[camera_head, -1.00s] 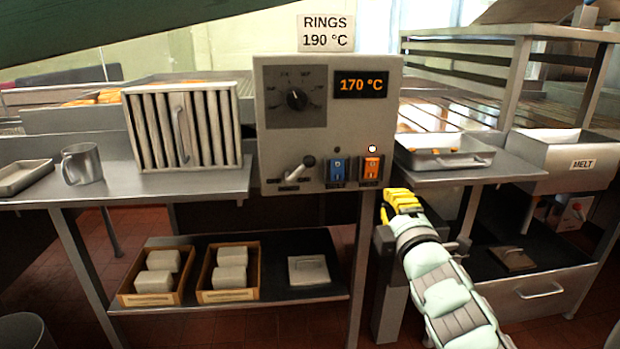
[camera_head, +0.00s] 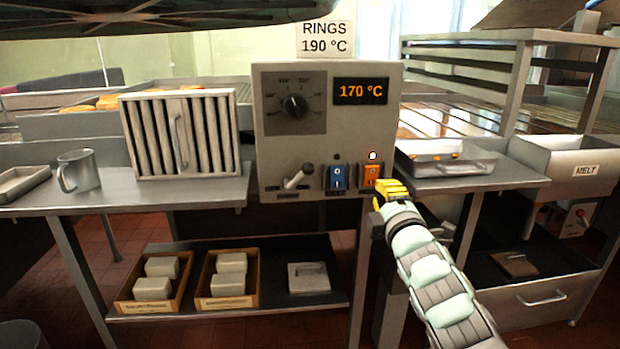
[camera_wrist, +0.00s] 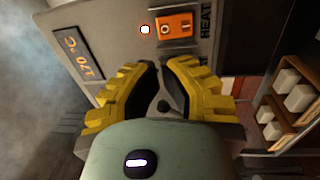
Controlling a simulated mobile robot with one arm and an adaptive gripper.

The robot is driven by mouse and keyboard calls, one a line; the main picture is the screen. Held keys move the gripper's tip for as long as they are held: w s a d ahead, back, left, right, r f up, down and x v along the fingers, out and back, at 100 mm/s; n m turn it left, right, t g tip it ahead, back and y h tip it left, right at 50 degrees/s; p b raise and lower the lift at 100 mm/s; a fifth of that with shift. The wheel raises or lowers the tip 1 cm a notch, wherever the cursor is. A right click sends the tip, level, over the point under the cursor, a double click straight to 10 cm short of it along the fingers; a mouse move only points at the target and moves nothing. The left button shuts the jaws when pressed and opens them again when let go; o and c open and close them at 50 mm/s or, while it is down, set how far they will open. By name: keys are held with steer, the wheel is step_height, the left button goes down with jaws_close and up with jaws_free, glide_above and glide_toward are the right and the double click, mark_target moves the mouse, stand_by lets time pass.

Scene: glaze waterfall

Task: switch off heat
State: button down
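The grey control box (camera_head: 330,125) stands at the middle of the bench with a display reading 170 °C. Its orange rocker switch (camera_head: 369,174) is at the lower right, with a lit lamp (camera_head: 372,156) above it. In the wrist view the orange switch (camera_wrist: 175,27) shows beside the word HEAT, partly cut off. My gripper (camera_head: 385,190) has yellow fingers and is just right of and below the switch.
A blue rocker switch (camera_head: 338,177) sits left of the orange one, and a lever (camera_head: 299,176) farther left. A dial (camera_head: 295,105) is above. A metal tray (camera_head: 445,160) stands on the shelf right of the box, close to my gripper.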

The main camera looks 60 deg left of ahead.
mark_target(367, 168)
steer(key=x, duration=0.6)
steer(key=shift+a, duration=0.15)
steer(key=shift+w+a+r+p, duration=0.1)
steer(key=shift+w+a+p, duration=0.05)
steer(key=shift+a+p, duration=0.2)
steer(key=shift+x, duration=0.9)
